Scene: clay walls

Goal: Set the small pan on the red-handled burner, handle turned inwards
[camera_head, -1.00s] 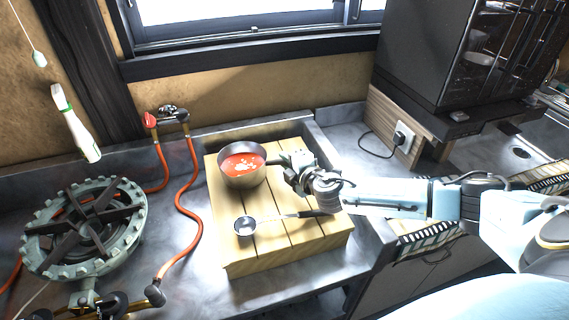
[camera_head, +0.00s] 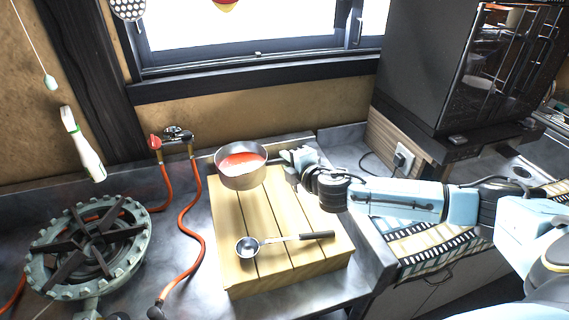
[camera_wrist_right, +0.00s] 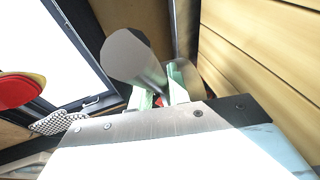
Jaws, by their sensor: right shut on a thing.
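The small pan (camera_head: 241,178) is a grey metal pan with red liquid and pale bits inside. It is roughly level and appears raised above the back of the wooden board (camera_head: 292,250). My right gripper (camera_head: 287,160) is shut on its handle at the pan's right side; the grip hides most of the handle. A grey-green burner (camera_head: 135,245) with black bars stands empty at the left. A red tap handle (camera_head: 155,142) sits behind it. My left gripper is out of view.
A ladle (camera_head: 247,247) lies on the board, its dark handle pointing right. Orange hoses (camera_head: 190,225) run between board and burner. A dark cabinet (camera_head: 420,70) stands at the right.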

